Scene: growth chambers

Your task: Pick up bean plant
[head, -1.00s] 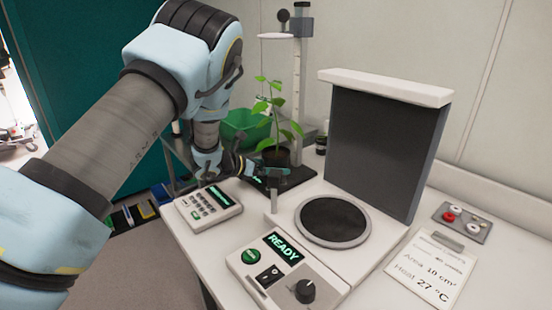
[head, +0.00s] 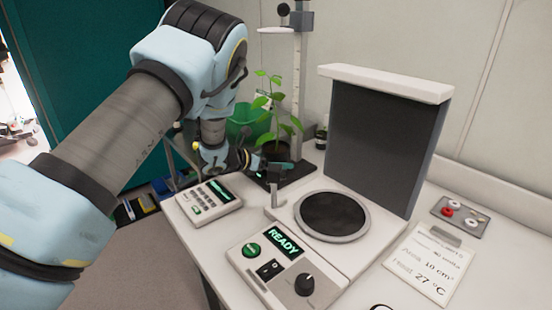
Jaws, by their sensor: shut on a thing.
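The bean plant (head: 275,106) has thin stems and bright green leaves in a small dark pot (head: 279,150). It stands upright at the back of the bench, over the dark base of a height stand. My gripper (head: 276,167) is at the near side of the pot, shut on it. The fingers and wrist hide part of the pot, and I cannot tell whether its bottom touches the base.
The white height stand (head: 297,75) rises right behind the plant. A dark upright panel (head: 385,150) and a round black plate (head: 332,215) are to the right. A keypad device (head: 209,200), a READY control box (head: 285,265) and a green bin (head: 243,122) are nearby.

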